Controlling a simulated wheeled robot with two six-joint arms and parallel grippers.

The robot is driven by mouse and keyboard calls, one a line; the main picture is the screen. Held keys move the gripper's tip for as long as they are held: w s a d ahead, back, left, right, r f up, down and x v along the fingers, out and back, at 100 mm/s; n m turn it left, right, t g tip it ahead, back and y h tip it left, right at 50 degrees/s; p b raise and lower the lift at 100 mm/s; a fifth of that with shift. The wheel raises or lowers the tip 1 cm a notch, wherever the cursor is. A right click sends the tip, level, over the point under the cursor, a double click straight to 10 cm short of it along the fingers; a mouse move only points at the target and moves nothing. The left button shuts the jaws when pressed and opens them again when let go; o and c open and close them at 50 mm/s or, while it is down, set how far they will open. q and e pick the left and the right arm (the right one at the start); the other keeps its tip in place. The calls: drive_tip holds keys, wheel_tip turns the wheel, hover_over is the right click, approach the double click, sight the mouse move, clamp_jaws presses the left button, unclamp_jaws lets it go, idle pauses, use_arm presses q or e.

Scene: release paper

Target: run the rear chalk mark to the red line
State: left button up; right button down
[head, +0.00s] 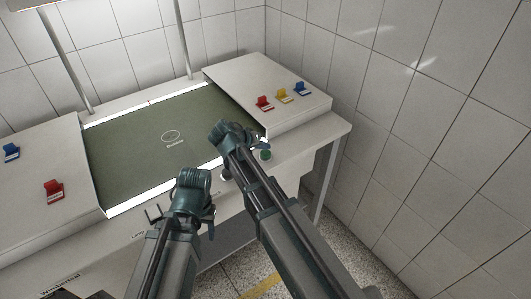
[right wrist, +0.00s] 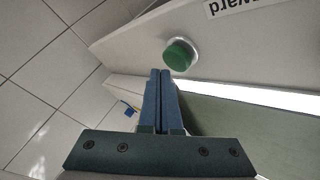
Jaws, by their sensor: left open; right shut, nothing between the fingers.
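A dark green belt-like surface (head: 125,150) lies between two white side panels. A pale chalk outline (head: 170,136) with small unreadable writing below it is near its middle. A small yellowish mark (head: 149,102) is on the far edge; I cannot make out a red line. A green round button (head: 265,155) is on the near right ledge; it also shows in the right wrist view (right wrist: 178,55). My right gripper (right wrist: 160,72) is shut and empty, its tips just short of the button in that view; its wrist covers part of the surface. My left gripper (head: 196,192) is open at the near edge.
Red (head: 264,103), yellow (head: 283,95) and blue (head: 301,88) clip-like pieces stand on the right panel. Blue (head: 11,152) and red (head: 53,189) ones stand on the left panel. A dark square (head: 153,212) is on the front ledge. Tiled walls stand behind and right.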

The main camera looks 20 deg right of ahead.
idle(0.4)
drive_tip(key=shift+f+b, duration=0.4)
drive_tip(key=shift+b, duration=0.05)
drive_tip(key=shift+f+b, duration=0.5)
idle(0.6)
drive_tip(key=shift+r, duration=0.15)
idle(5.5)
drive_tip(key=shift+r+p, duration=0.8)
drive_tip(key=shift+p, duration=0.15)
